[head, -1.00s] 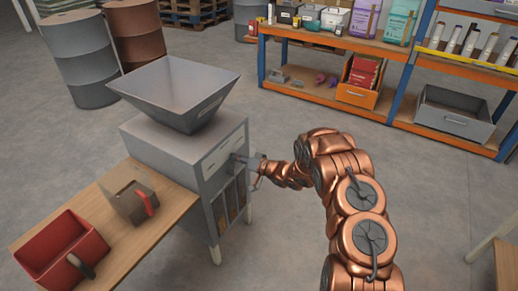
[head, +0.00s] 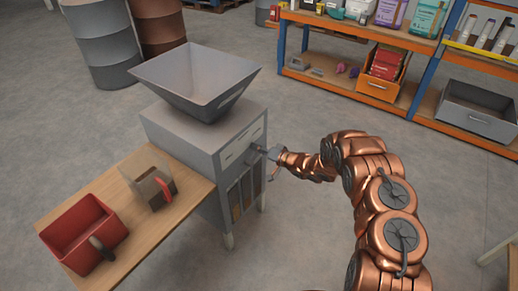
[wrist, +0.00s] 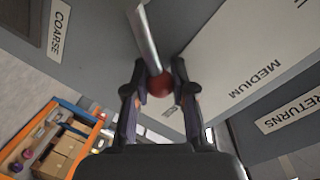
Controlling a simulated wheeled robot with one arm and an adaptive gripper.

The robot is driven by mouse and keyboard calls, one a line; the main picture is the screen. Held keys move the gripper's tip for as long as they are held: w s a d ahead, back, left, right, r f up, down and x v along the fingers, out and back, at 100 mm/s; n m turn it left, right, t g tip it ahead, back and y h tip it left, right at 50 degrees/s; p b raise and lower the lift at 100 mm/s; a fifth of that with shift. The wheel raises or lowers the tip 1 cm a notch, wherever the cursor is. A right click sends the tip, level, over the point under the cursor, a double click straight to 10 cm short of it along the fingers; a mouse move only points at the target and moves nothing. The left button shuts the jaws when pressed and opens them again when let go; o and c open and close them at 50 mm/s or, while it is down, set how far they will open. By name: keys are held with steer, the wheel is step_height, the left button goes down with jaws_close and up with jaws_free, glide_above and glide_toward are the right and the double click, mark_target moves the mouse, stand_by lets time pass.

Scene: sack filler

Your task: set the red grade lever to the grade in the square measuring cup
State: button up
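The square measuring cup (head: 150,190) is clear with a red handle and stands on the wooden table, with brown material inside whose grain size is too small to tell. The red grade lever shows in the wrist view as a grey bar (wrist: 147,40) ending in a round red knob (wrist: 160,85). My gripper (wrist: 160,82) has one finger on each side of the knob, seemingly touching it. In the head view my gripper (head: 272,160) is at the front of the grey filler machine (head: 190,135). The plates COARSE (wrist: 58,30) and MEDIUM (wrist: 255,78) flank the lever.
A RETURNS plate (wrist: 292,111) is at the right in the wrist view. A grey hopper (head: 200,85) tops the machine. A red bin (head: 75,225) with a dark-handled tool is on the table (head: 150,240). Shelves stand behind; the floor between is clear.

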steer(key=o, duration=0.5)
steer(key=v, duration=1.2)
stand_by(0.4)
steer(key=shift+w+d, duration=0.1)
